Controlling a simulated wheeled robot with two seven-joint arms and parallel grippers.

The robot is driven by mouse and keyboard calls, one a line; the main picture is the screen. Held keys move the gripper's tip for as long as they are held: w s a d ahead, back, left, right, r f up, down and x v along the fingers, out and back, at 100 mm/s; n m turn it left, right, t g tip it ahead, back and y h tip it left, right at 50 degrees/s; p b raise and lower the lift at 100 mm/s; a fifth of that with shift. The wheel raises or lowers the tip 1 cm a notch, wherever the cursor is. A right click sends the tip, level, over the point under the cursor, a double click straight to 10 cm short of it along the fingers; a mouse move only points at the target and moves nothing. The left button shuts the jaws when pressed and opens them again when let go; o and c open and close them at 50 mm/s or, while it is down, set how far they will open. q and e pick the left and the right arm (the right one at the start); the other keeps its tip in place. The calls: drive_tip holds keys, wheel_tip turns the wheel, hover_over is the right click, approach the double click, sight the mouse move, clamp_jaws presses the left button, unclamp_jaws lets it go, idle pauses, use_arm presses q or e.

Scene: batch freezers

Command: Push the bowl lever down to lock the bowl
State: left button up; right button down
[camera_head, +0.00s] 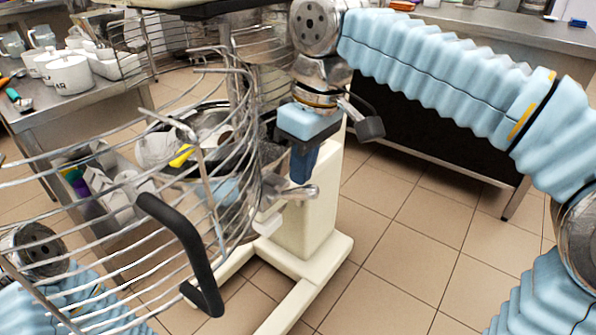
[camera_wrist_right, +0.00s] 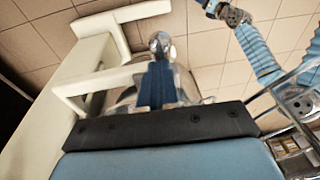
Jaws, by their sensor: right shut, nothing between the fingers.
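The bowl lever (camera_head: 301,192) is a short metal arm with a rounded end at the side of the mixer. It also shows in the wrist view (camera_wrist_right: 160,42), just past my fingertips. My right gripper (camera_head: 299,178) points down with its blue fingers shut and empty. Its tips are right at the lever, above or against it; I cannot tell whether they touch. The fingers also show in the wrist view (camera_wrist_right: 158,68). The metal bowl (camera_head: 212,118) sits behind the wire guard and is partly hidden. My left gripper is not clearly in view; part of my left arm shows lower left.
The wire guard (camera_head: 103,243) with its black handle (camera_head: 185,240) fills the left foreground. The mixer's cream base (camera_head: 310,262) stands on a tiled floor, clear to its right. A steel table (camera_head: 75,105) with white pots (camera_head: 70,75) stands at the left.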

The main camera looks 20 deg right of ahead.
drive_tip(key=f+b, duration=0.1)
drive_tip(key=b, duration=0.1)
drive_tip(key=s+d+f+t+y+b, duration=0.1)
drive_tip(key=b, duration=0.1)
drive_tip(key=f+t+b, duration=0.1)
drive_tip(key=b, duration=0.1)
drive_tip(key=shift+s+d+y, duration=0.2)
drive_tip(key=shift+s+y, duration=0.1)
drive_tip(key=shift+s, duration=0.05)
drive_tip(key=shift+s+d+f+t+y+b, duration=0.35)
drive_tip(key=shift+f+b, duration=0.5)
drive_tip(key=shift+b, duration=0.55)
drive_tip(key=shift+s+d+f+t+y+b, duration=0.25)
drive_tip(key=shift+s+f+t+b, duration=0.2)
drive_tip(key=shift+f+b, duration=0.65)
drive_tip(key=shift+s+d+f+t+y+b, duration=0.2)
drive_tip(key=shift+s+f+t+y+b, duration=0.25)
drive_tip(key=shift+b, duration=1.2)
drive_tip(key=shift+w+f, duration=0.15)
drive_tip(key=shift+f, duration=0.2)
